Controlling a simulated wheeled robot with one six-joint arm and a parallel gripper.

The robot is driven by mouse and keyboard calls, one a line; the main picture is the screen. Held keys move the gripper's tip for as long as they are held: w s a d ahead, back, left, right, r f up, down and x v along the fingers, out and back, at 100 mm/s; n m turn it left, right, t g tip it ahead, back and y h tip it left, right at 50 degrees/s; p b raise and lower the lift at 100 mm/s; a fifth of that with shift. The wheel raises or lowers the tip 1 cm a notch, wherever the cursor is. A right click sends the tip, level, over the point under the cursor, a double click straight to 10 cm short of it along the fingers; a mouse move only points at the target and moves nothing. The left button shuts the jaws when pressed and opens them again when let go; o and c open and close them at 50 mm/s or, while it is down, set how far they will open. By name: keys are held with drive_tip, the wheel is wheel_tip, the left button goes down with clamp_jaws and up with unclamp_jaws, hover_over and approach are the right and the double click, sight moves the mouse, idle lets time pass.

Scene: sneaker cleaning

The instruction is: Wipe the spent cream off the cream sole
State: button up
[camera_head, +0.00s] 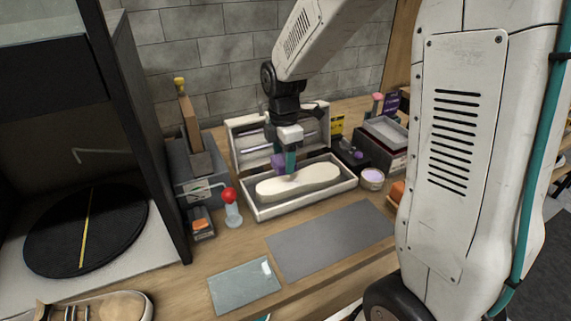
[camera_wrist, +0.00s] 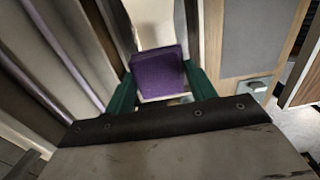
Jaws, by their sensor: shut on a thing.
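The cream sole (camera_head: 298,180) lies lengthwise in a shallow pale tray (camera_head: 262,211) on the wooden bench. My gripper (camera_head: 285,163) points down over the left part of the sole. It is shut on a purple block (camera_head: 278,161), which looks like a cloth or sponge. In the wrist view the purple block (camera_wrist: 160,72) sits between my two green fingers (camera_wrist: 158,85), and part of the pale sole (camera_wrist: 152,22) shows beyond it. I cannot tell whether the block touches the sole. Spent cream on the sole cannot be made out.
A grey mat (camera_head: 330,238) and a glass plate (camera_head: 244,287) lie in front of the tray. A red-topped bottle (camera_head: 231,207) stands left, a small jar of lilac cream (camera_head: 372,178) right. A shoe (camera_head: 100,306) lies front left.

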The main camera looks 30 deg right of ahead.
drive_tip(key=shift+r, duration=1.45)
